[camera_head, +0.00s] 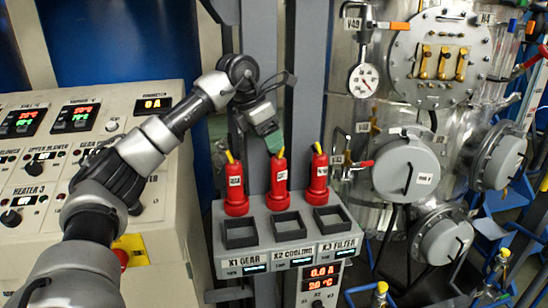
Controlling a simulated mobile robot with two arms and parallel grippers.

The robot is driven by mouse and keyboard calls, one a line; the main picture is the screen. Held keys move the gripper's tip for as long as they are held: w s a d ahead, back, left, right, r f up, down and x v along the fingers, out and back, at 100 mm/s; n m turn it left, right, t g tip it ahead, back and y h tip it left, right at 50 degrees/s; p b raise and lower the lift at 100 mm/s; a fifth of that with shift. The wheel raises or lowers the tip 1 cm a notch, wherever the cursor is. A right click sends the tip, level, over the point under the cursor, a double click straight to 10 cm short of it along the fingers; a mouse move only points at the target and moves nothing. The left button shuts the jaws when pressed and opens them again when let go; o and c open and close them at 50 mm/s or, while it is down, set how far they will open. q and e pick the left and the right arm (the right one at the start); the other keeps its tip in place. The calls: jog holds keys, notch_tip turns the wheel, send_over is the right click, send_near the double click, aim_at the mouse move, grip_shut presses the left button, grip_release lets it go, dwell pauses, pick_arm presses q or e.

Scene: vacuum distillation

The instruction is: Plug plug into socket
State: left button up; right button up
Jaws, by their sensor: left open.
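Three red plugs with yellow tops stand upright in a row at the back of a grey socket box (348,232): a left plug (235,188), a middle plug (279,182) and a right plug (318,178). In front of them are three dark square sockets: the X1 GEAR socket (240,233), the X2 COOLING socket (288,226) and the X3 FILTER socket (332,218). All three look empty. My left gripper (273,143) is open, just above the middle plug's top, pointing down. Whether it touches the plug I cannot tell. My right gripper is out of view.
A control panel (60,150) with knobs and displays stands at left, under my left arm. A grey post (305,80) rises behind the plugs. A steel vessel (400,120) with a gauge, valves and round covers stands close at right.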

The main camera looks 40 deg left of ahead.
pick_arm(q)
jog(key=shift+v, duration=1.45)
